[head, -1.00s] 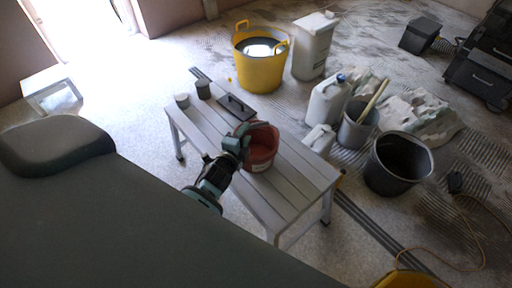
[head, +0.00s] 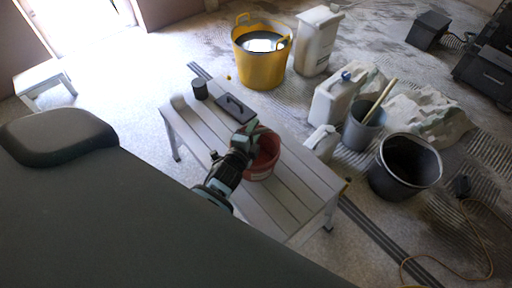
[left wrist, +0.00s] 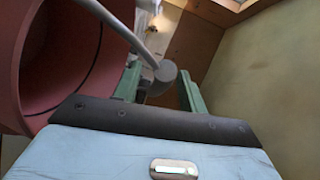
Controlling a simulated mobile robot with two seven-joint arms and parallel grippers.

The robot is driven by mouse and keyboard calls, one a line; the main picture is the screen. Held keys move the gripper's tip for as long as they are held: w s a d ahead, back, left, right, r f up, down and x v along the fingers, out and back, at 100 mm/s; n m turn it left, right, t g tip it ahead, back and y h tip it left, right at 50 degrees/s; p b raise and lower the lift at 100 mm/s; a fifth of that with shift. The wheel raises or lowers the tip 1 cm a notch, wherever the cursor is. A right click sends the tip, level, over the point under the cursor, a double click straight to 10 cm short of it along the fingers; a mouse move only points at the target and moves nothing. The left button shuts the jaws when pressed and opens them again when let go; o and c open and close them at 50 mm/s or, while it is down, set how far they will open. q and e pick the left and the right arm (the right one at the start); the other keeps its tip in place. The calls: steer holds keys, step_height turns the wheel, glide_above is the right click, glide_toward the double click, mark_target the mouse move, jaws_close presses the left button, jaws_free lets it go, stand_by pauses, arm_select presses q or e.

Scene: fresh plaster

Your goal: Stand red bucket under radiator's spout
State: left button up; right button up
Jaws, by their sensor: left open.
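The red bucket (head: 264,163) stands upright on the grey slatted bench in the head view. My left gripper (head: 246,136) is at the bucket's near left rim. In the left wrist view the bucket (left wrist: 62,62) fills the left side, with its open mouth showing. Its grey handle (left wrist: 118,27) runs to a round grey end between the green fingers of my left gripper (left wrist: 160,84), which are apart. I cannot tell whether the fingers touch the handle. No radiator or spout is recognisable in either view. My right gripper is not in view.
The bench (head: 291,197) also carries a black float (head: 236,105) and a dark cup (head: 200,90). A yellow tub (head: 262,70), white canisters (head: 332,103), a grey bucket (head: 361,130) and a black bucket (head: 405,165) stand beyond it.

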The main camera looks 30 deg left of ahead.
arm_select(q)
steer(key=shift+w, duration=0.2)
steer(key=shift+s+r, duration=0.1)
steer(key=shift+s, duration=0.05)
steer(key=shift+c, duration=0.7)
jaws_close()
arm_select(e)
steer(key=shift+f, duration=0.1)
